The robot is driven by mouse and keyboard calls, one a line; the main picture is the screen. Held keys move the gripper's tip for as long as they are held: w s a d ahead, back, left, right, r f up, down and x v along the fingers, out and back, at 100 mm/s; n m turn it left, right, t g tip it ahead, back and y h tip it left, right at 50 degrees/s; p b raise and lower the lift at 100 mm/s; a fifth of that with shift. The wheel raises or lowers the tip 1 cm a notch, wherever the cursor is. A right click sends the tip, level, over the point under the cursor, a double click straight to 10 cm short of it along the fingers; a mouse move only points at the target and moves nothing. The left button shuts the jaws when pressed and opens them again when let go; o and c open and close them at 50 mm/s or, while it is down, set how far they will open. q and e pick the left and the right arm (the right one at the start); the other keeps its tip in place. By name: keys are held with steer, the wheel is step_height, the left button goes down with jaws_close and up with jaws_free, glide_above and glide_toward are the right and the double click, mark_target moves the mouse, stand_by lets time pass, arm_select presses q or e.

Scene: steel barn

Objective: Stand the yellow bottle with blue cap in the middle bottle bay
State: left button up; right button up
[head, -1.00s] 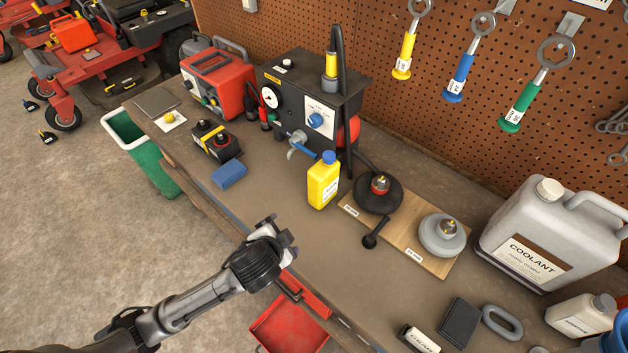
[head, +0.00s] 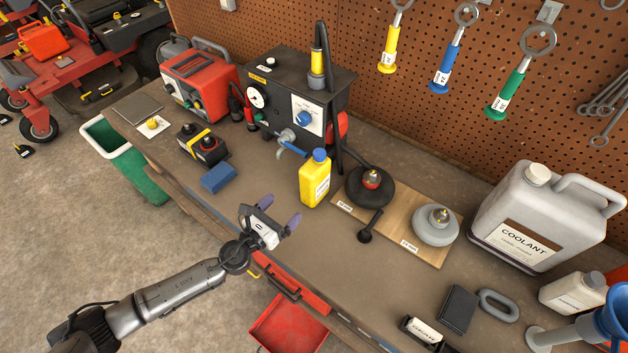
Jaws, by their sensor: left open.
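The yellow bottle with blue cap (head: 315,180) stands upright on the workbench, in front of the black machine with the gauge. My left gripper (head: 281,211) is open and empty. It is over the front part of the bench, to the lower left of the bottle and apart from it. My right gripper is not in view. I cannot make out a middle bottle bay in this view.
A blue sponge (head: 218,178) lies left of the bottle. A wooden board (head: 400,210) with two round bases is to its right. A black machine (head: 285,95) stands behind. A coolant jug (head: 530,220) stands far right. An open red drawer (head: 290,325) juts out below.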

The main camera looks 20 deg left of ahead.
mark_target(305, 185)
arm_select(q)
steer(key=x, duration=0.8)
steer(key=shift+w+d, duration=0.1)
steer(key=b+x, duration=0.1)
steer(key=x, duration=0.4)
steer(key=shift+w, duration=0.15)
steer(key=shift+c, duration=0.3)
